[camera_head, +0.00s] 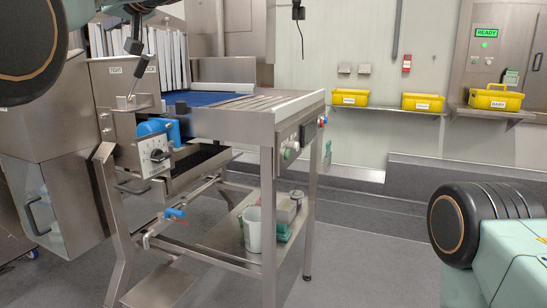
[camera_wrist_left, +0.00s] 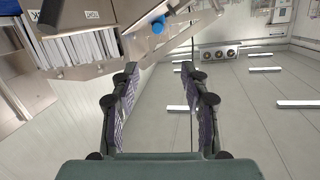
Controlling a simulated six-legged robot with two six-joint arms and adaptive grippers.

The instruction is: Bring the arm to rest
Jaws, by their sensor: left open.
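My left gripper (camera_wrist_left: 158,67) is open, with its two dark padded fingers well apart and nothing between them. In the head view a black round joint of my left arm fills the upper left corner. A small dark piece at the top edge there may be a finger, but I cannot tell. A lever (camera_head: 133,46) with a dark grip stands on the steel machine's tension plate (camera_head: 112,84), below and beside that piece. In the wrist view a dark bar, likely this lever (camera_wrist_left: 55,14), lies left of the fingers, apart from them. My right gripper is out of view.
The steel conveyor frame (camera_head: 262,117) with a blue belt (camera_head: 195,99) stands close ahead. A blue knob (camera_wrist_left: 158,25) shows beyond the fingers. Yellow bins (camera_head: 496,97) sit on wall shelves (camera_head: 490,111). A mug (camera_head: 252,229) stands on the lower shelf.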

